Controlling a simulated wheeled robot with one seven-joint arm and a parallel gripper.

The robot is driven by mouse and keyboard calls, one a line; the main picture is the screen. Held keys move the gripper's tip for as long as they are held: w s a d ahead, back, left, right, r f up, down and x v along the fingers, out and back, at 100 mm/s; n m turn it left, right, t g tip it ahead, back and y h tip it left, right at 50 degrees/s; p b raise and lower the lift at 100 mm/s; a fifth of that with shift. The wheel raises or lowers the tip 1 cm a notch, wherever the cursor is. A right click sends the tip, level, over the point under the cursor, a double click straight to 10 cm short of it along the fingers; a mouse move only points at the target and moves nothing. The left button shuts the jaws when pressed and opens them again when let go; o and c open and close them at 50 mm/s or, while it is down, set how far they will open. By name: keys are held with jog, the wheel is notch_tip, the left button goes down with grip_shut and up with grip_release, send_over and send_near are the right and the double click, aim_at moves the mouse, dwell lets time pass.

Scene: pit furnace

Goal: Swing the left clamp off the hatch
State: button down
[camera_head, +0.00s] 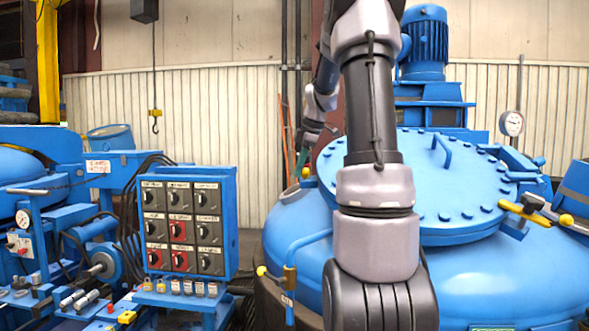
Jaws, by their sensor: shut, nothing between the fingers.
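The blue round hatch (468,170) with bolts around its rim and a bar handle on top lies on the large blue furnace vessel (500,270). The left clamp (306,173) shows only as a yellow knob at the hatch's left edge; my arm and gripper hide or crowd the rest, so I cannot tell its angle. My gripper (308,146) is small and dark, pointing down just above that knob at the hatch's left side. It is shut with nothing held. I cannot tell whether it touches the clamp.
A blue motor (424,45) stands behind, and a gauge (511,123) at right. A blue pipe with a yellow-handled valve (290,278) rises at front left. A control panel (186,222) stands further left.

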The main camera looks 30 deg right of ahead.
jog(key=shift+s+d, duration=0.2)
jog(key=shift+d, duration=0.1)
dwell(0.4)
